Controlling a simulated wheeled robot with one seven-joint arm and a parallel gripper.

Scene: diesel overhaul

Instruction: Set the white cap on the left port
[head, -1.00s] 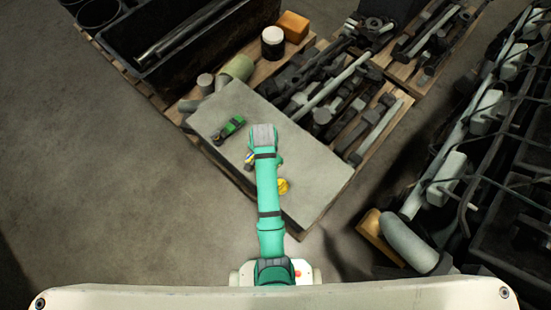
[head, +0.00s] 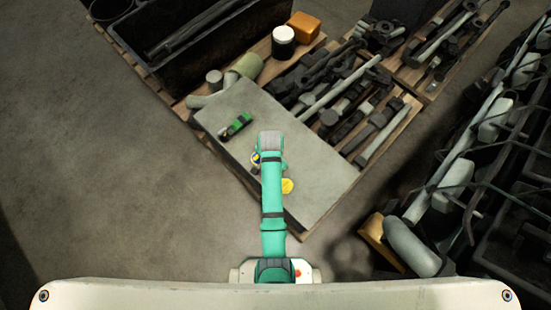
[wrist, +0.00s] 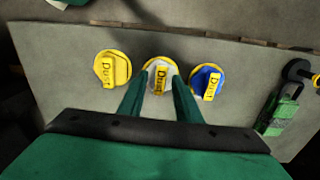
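In the wrist view three round caps marked "Dust" lie in a row on a grey slab. The white cap (wrist: 158,76) is in the middle, with a yellow rim and yellow label. A yellow cap (wrist: 112,69) is to its left and a blue cap (wrist: 206,82) to its right. My gripper (wrist: 159,80) has its two green fingers apart, with the white cap showing between their tips; I see no clear grip on it. In the head view my arm hides the white cap, and the yellow cap (head: 287,186) shows beside it. I cannot make out the left port.
A green and black tool (head: 235,126) lies on the grey slab (head: 315,165); it also shows at the right in the wrist view (wrist: 280,110). Pallets of metal parts (head: 345,100) stand behind. Large machinery (head: 455,185) is at the right. The floor at left is clear.

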